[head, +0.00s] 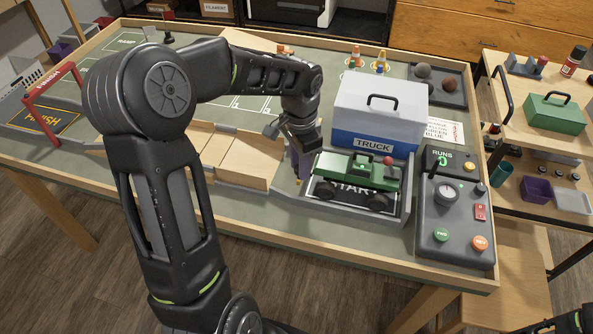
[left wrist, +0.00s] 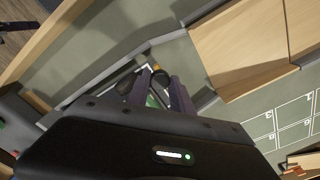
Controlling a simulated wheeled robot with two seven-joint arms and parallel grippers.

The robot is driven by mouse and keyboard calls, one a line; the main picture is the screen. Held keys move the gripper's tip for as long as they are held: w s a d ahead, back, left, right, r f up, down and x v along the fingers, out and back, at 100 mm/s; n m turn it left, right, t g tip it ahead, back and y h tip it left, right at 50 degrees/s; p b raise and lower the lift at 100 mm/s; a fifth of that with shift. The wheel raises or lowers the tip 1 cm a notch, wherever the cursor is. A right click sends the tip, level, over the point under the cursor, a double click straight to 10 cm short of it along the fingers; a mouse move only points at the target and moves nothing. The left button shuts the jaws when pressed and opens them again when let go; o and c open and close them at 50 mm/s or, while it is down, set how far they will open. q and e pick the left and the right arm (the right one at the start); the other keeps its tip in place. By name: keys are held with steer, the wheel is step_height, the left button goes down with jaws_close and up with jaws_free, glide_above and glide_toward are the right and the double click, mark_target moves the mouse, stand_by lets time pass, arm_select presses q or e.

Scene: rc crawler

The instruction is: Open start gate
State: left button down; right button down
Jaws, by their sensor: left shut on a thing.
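My left gripper (head: 305,165) reaches down at the left end of the start bay (head: 402,212). In the left wrist view its purple-grey fingers (left wrist: 160,88) are closed around a small part with an orange end (left wrist: 156,68). This looks like the start gate's handle; most of the gate is hidden by the fingers. The green crawler truck (head: 357,181) stands on the dark START pad, just right of the gripper. One dark wheel (left wrist: 126,84) shows beside the fingers in the left wrist view. My right gripper is out of view.
Wooden ramps (head: 250,162) lie left of the bay. A grey and blue TRUCK box (head: 379,112) stands close behind the truck. A control box (head: 455,215) with buttons and a dial is at right. A red FINISH gate (head: 56,88) stands far left.

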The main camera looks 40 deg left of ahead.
arm_select(q)
steer(key=shift+w+a, duration=0.1)
steer(key=shift+w, duration=0.25)
steer(key=shift+s, duration=0.1)
steer(key=c, duration=1.1)
jaws_free()
steer(key=shift+c, duration=0.2)
steer(key=shift+r, duration=0.1)
steer(key=shift+r, duration=3.85)
steer(key=shift+c, duration=0.2)
